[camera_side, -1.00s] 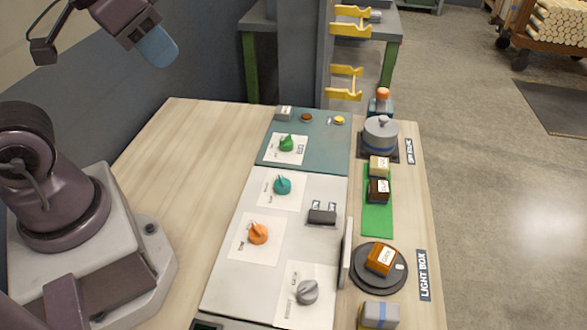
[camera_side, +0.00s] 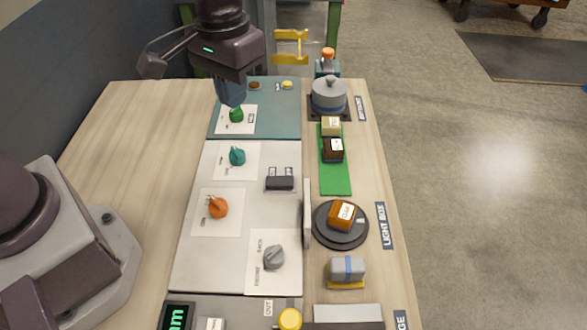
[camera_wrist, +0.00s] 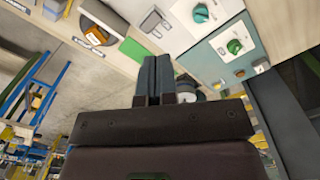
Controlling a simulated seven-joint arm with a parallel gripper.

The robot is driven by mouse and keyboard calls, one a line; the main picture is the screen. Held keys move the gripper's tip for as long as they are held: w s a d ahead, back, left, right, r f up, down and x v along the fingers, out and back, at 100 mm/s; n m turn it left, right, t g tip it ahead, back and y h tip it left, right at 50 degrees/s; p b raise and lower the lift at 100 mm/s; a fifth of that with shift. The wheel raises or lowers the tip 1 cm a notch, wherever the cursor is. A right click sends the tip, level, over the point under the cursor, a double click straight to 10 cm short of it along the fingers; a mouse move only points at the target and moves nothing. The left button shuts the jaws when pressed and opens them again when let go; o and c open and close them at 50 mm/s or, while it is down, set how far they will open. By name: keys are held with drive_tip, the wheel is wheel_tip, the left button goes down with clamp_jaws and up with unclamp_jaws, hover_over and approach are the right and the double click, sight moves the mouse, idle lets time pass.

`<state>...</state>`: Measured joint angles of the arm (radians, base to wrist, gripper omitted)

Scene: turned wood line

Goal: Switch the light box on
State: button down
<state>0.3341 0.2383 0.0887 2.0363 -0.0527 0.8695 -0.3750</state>
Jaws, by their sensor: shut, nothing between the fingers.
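My gripper (camera_side: 233,102) is shut and empty, with its blue-grey fingers pointing down over the teal panel. It appears just above the green knob (camera_side: 236,114); I cannot tell if they touch. In the wrist view the closed fingers (camera_wrist: 152,80) show at the centre, and the green knob (camera_wrist: 234,46) is to their right. A sign reading LIGHT BOX (camera_side: 383,225) lies beside a dark round plate (camera_side: 321,232) bearing a brown labelled block (camera_side: 342,214). An upright pale panel (camera_side: 307,212) stands left of the plate. A dark rocker-like switch (camera_side: 280,183) sits on the light grey panel.
Teal (camera_side: 237,156), orange (camera_side: 217,207) and grey (camera_side: 273,257) knobs stand on the light grey panel. A lidded pot (camera_side: 329,95) is at the back right. A green strip (camera_side: 335,178) bears two blocks. Bare wood table (camera_side: 140,150) lies to the left.

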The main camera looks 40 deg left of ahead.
sight(294, 180)
drive_tip(key=w+d+f+n, duration=0.4)
drive_tip(key=w+f+n, duration=0.2)
drive_tip(key=w+n, duration=0.1)
drive_tip(key=shift+w+d, duration=0.25)
drive_tip(key=shift+w, duration=0.15)
drive_tip(key=shift+f, duration=0.2)
wheel_tip(294, 180, down, 14)
drive_tip(key=shift+r, duration=0.1)
